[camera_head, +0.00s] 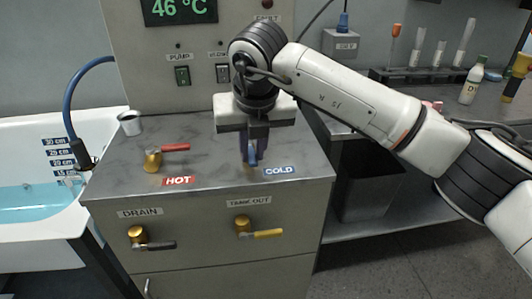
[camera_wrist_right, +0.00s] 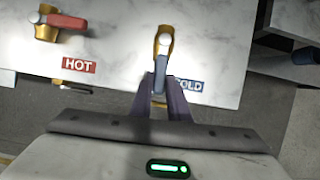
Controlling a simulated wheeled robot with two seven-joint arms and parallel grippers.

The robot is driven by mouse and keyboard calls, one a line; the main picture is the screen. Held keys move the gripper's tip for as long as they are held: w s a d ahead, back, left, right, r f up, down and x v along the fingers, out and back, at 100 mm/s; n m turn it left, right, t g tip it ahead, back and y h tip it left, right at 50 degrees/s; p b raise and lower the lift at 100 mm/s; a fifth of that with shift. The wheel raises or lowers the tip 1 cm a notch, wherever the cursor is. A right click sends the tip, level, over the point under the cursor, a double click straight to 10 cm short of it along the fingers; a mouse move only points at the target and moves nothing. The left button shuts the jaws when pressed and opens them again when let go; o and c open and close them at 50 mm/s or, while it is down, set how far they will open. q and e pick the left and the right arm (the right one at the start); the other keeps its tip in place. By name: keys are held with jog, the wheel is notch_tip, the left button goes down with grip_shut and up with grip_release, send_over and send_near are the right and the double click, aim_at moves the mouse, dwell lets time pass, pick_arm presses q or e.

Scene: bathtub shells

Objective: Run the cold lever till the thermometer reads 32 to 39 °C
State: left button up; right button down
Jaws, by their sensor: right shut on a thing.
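The cold lever (camera_head: 253,153) stands on the grey counter beside the blue COLD label (camera_head: 281,170). Little of its blue handle shows between my fingers. My right gripper (camera_head: 249,158) comes down from above and is shut on this lever. In the right wrist view, the brass valve of the cold lever (camera_wrist_right: 163,38) shows just beyond the fingertips of my right gripper (camera_wrist_right: 161,80). The thermometer display (camera_head: 178,9) reads 46 °C in green digits. My left gripper is out of view.
The red hot lever (camera_head: 172,148) is left of my gripper, its handle pointing right. A small metal cup (camera_head: 130,123) stands at the counter's left edge. The tub (camera_head: 40,232) holds blue water. DRAIN (camera_head: 150,241) and TANK OUT (camera_head: 260,232) levers are on the front panel.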

jog(key=shift+a+m, duration=0.2)
jog(key=shift+m, duration=0.1)
dwell(0.4)
jog(key=c, duration=1.7)
grip_release()
jog(key=v, duration=1)
jog(key=shift+s+a+r+b, duration=0.15)
jog(key=shift+b, duration=0.2)
